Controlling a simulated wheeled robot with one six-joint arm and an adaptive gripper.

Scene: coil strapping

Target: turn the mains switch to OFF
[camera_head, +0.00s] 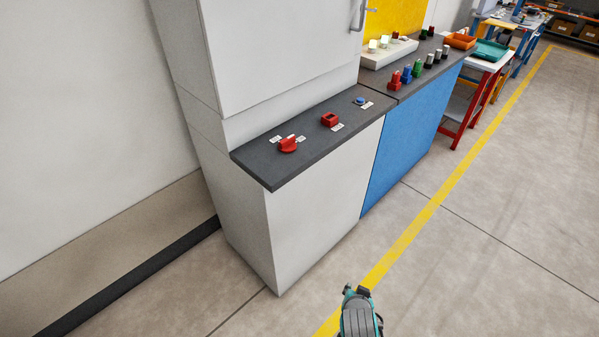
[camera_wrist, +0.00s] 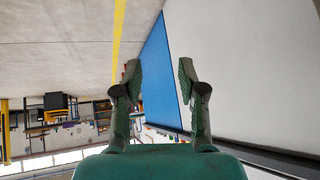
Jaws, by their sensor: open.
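A red rotary knob (camera_head: 288,145), apparently the mains switch, sits at the near left end of the dark countertop (camera_head: 265,160) in the head view. Small white labels lie around it, too small to read, so I cannot tell its setting. My gripper (camera_wrist: 160,75) is open and empty in the wrist view, its two fingers apart. In the head view my teal arm end shows at the bottom, over the floor and well apart from the knob. The knob does not show in the wrist view.
A red square-framed control (camera_head: 329,119) and a blue button (camera_head: 360,100) lie further along the countertop. A white cabinet (camera_head: 270,50) rises behind it. A blue-fronted bench (camera_head: 405,130) with several coloured pieces adjoins it. The floor (camera_head: 470,250) in front is clear.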

